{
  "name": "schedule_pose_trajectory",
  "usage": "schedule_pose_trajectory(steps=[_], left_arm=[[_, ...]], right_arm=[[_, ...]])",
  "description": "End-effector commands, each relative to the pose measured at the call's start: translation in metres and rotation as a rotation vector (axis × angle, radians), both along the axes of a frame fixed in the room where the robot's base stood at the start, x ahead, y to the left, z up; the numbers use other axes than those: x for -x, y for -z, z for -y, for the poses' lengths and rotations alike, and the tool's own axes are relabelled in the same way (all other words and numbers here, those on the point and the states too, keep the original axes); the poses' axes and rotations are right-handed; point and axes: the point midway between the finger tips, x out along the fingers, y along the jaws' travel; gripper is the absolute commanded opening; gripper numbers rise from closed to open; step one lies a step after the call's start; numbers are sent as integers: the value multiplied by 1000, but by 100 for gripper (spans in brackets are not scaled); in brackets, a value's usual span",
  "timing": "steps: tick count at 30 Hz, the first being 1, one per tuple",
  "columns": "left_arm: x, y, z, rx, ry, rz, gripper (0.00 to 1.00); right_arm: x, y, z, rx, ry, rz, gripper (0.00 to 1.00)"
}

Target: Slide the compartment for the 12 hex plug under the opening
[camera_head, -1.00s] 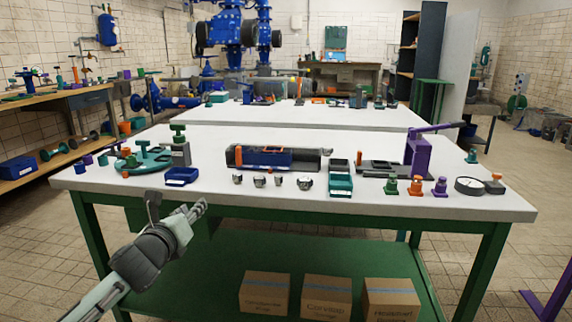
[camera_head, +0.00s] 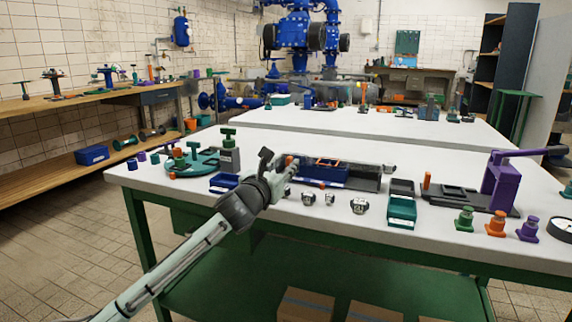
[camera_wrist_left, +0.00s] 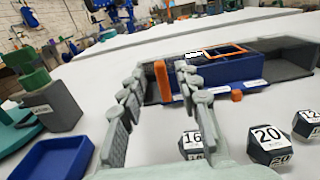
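A blue sliding box (camera_head: 326,175) with an orange-framed opening (camera_wrist_left: 222,52) on top sits in a long dark tray (camera_head: 366,184). An upright orange handle (camera_wrist_left: 162,82) stands at the box's left end. My left gripper (camera_wrist_left: 158,105) is open and empty, with its fingers in front of the handle in the wrist view; contact is not clear. Numbered hex plugs stand in front of the tray: one marked 16 (camera_wrist_left: 192,138), one marked 20 (camera_wrist_left: 268,142) and one apparently marked 12 (camera_wrist_left: 308,124), cut by the picture edge. My right gripper is not in view.
A blue tray (camera_head: 224,182) and a teal round stand (camera_head: 192,162) lie left of the gripper. A teal bin (camera_head: 402,210) and a purple press (camera_head: 502,182) stand to the right. A small orange cube (camera_wrist_left: 237,96) lies before the box.

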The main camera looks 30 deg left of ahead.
Motion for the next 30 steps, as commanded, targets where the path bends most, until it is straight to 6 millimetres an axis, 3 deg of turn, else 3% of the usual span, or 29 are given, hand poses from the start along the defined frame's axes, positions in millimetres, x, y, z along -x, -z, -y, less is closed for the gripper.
schedule_pose_trajectory(steps=[4, 12, 20, 30], left_arm=[[-10, 0, -2, 2, 1, 0, 33], [-12, 0, -2, 1, 1, -1, 33], [-11, 0, -2, 1, 1, -1, 0], [-11, 0, -2, 1, 1, -1, 0]], right_arm=[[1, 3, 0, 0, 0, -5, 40], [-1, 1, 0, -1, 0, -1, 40], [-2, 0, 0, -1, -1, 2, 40], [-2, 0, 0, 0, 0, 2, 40]])
